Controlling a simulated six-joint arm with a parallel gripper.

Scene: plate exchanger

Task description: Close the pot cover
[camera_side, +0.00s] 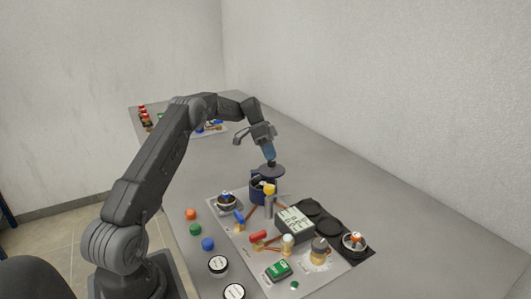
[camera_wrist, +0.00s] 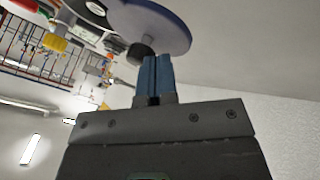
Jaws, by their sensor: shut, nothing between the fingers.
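The pot (camera_side: 258,196) is a dark blue cylinder near the back of the grey board. Its round grey-blue cover (camera_side: 273,171) shows above the pot's rim, with a gap under it, so the pot is not covered fully. My gripper (camera_side: 270,158) points down over the cover with its blue fingers together and empty. In the wrist view the cover (camera_wrist: 172,25) fills the top, and its dark knob (camera_wrist: 138,54) is right beside my shut fingertips (camera_wrist: 155,58). I cannot tell whether they touch. Most of the pot is hidden in the wrist view.
A yellow-topped cylinder (camera_side: 269,195) stands close in front of the pot. A grey box (camera_side: 294,225), black discs (camera_side: 328,227) and coloured buttons (camera_side: 208,244) lie nearer. A second panel (camera_side: 205,128) sits farther back. Table to the right is clear.

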